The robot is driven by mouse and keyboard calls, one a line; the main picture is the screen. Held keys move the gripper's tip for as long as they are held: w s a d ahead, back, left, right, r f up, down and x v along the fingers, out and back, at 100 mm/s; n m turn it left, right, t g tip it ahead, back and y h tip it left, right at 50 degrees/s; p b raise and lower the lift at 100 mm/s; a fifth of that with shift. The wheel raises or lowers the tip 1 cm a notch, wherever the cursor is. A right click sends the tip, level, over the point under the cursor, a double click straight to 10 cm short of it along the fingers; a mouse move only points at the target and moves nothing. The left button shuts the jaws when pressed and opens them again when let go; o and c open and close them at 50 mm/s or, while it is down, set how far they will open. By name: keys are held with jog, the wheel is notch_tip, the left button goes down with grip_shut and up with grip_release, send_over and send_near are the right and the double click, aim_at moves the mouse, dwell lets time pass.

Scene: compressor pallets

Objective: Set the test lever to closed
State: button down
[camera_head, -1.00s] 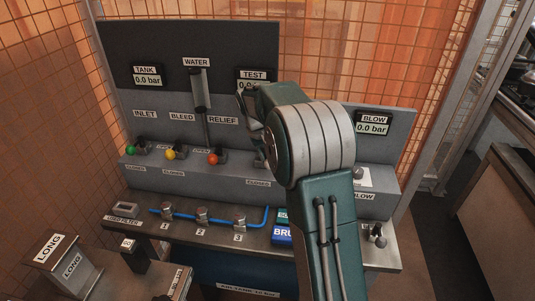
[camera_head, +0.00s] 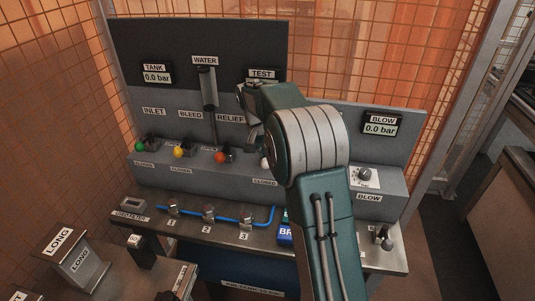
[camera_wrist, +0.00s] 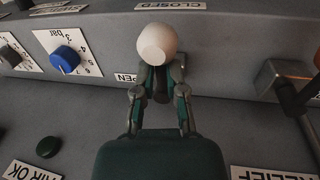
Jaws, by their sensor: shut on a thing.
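The test lever's white ball knob (camera_wrist: 157,43) is in the middle of the wrist view, close below the CLOSED label (camera_wrist: 171,6). My gripper (camera_wrist: 160,74) is shut on the lever just under the ball, a finger on each side. An OPEN label (camera_wrist: 126,78) shows partly behind the left finger. In the head view the white knob (camera_head: 265,162) shows at the left edge of my arm, above the CLOSED label (camera_head: 265,182). The TEST display (camera_head: 263,74) is partly covered by my arm, and its reading is hidden.
The orange relief lever (camera_head: 220,157), yellow bleed lever (camera_head: 178,152) and green inlet lever (camera_head: 140,147) stand to the left. In the wrist view a blue dial (camera_wrist: 65,59) is left of my gripper, and a lever base (camera_wrist: 285,75) is close on the right.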

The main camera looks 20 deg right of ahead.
jog(key=shift+s+a+f, duration=0.2)
jog(key=shift+s+a, duration=0.1)
jog(key=shift+a, duration=0.05)
jog(key=c, duration=0.7)
grip_release()
jog(key=shift+c, duration=0.2)
jog(key=shift+o, duration=0.2)
jog(key=shift+s+a+r, duration=0.1)
jog(key=shift+a, duration=0.2)
jog(key=shift+w+d, duration=0.2)
jog(key=shift+d, duration=0.2)
notch_tip(320, 180, up, 12)
jog(key=w+a, duration=0.1)
jog(key=a, duration=0.1)
jog(key=shift+w, duration=0.2)
